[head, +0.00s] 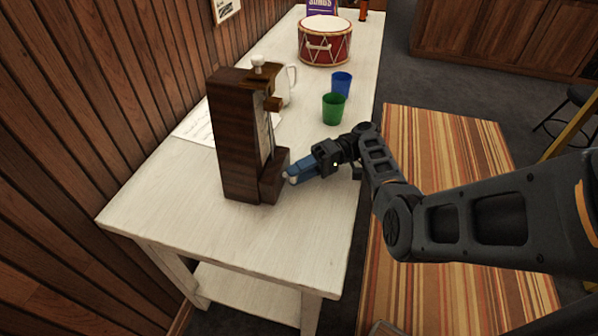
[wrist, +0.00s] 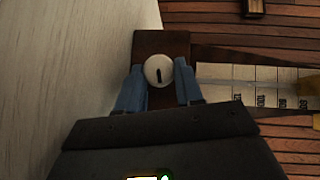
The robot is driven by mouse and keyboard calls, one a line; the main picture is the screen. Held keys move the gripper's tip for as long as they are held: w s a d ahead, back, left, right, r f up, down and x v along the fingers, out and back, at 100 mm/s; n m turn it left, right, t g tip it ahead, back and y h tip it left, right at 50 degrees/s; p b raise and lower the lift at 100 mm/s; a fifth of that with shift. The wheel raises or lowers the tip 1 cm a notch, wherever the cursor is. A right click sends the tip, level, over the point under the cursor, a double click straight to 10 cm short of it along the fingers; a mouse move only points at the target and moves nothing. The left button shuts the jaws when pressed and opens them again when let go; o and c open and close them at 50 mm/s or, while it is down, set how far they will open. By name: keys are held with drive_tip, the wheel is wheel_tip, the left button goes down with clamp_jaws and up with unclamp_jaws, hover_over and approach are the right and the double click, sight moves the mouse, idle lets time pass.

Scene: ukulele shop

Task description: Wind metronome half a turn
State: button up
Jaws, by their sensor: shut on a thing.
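The metronome (head: 237,135) is a tall dark brown wooden box standing upright on the white table, with a white knob on top. My gripper (head: 291,176) reaches in from the right, low at the metronome's front. In the wrist view my gripper's blue fingers (wrist: 160,82) are shut on a round white winding knob (wrist: 158,70), one finger on each side. The knob has a dark mark, nearly upright in that view. The metronome's numbered scale (wrist: 255,84) lies to the right of the knob there. The fingers partly hide the knob in the head view.
A green cup (head: 333,109) and a blue cup (head: 341,84) stand behind my gripper on the white table (head: 185,215). A white mug (head: 290,80), a paper sheet (head: 195,127) and a red drum (head: 325,42) are further back. The table's front end is clear.

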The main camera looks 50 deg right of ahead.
drive_tip(key=o, duration=1)
drive_tip(key=shift+o, duration=0.2)
drive_tip(key=shift+v, duration=3.95)
